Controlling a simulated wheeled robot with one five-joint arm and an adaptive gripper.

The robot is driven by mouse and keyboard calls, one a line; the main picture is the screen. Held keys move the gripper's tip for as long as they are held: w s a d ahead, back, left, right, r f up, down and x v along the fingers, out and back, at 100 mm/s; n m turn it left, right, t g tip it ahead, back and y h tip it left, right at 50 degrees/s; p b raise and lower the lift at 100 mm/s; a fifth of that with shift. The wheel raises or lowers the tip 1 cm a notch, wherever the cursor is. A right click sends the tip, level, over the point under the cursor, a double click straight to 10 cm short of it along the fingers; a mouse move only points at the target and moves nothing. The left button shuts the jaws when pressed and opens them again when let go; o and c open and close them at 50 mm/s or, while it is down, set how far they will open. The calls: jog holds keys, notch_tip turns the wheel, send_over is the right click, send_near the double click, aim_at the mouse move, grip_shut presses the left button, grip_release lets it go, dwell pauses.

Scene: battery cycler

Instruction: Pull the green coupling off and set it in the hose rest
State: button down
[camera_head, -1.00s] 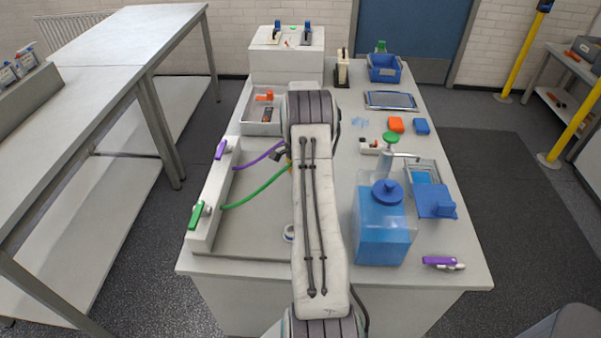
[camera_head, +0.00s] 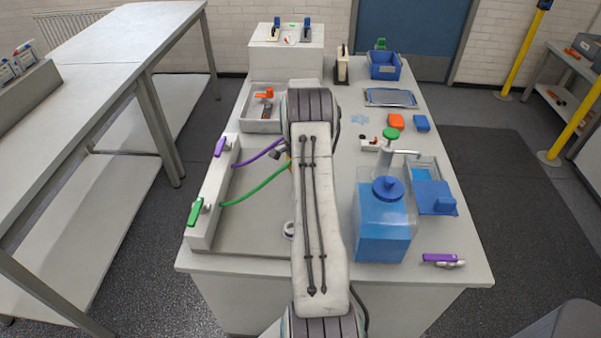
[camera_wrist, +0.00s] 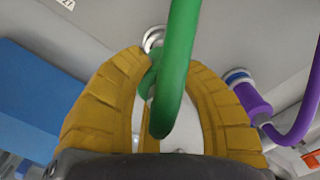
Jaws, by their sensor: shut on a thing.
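In the wrist view my gripper (camera_wrist: 165,110) has its two yellow fingers closed around the green coupling (camera_wrist: 149,82). The green hose (camera_wrist: 180,50) curves in front of the coupling and hides part of it. A silver ring (camera_wrist: 153,38) shows just beyond the coupling; I cannot tell whether the two are still joined. In the head view the green hose (camera_head: 255,190) runs from the left manifold to behind my arm, which hides the coupling and most of my gripper. I cannot surely make out the hose rest.
A purple coupling (camera_wrist: 252,102) with its hose sits close right of my gripper. The white manifold (camera_head: 208,222) carries a green lever (camera_head: 195,212) and a purple lever (camera_head: 220,147). A blue-filled tank (camera_head: 383,230) stands right of my arm. A white tray (camera_head: 258,125) lies behind.

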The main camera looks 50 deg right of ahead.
jog(key=shift+f+b, duration=1.25)
jog(key=shift+f, duration=0.25)
dwell(1.1)
jog(key=shift+c, duration=1.5)
grip_release()
notch_tip(320, 180, up, 12)
jog(key=shift+w+r, duration=0.1)
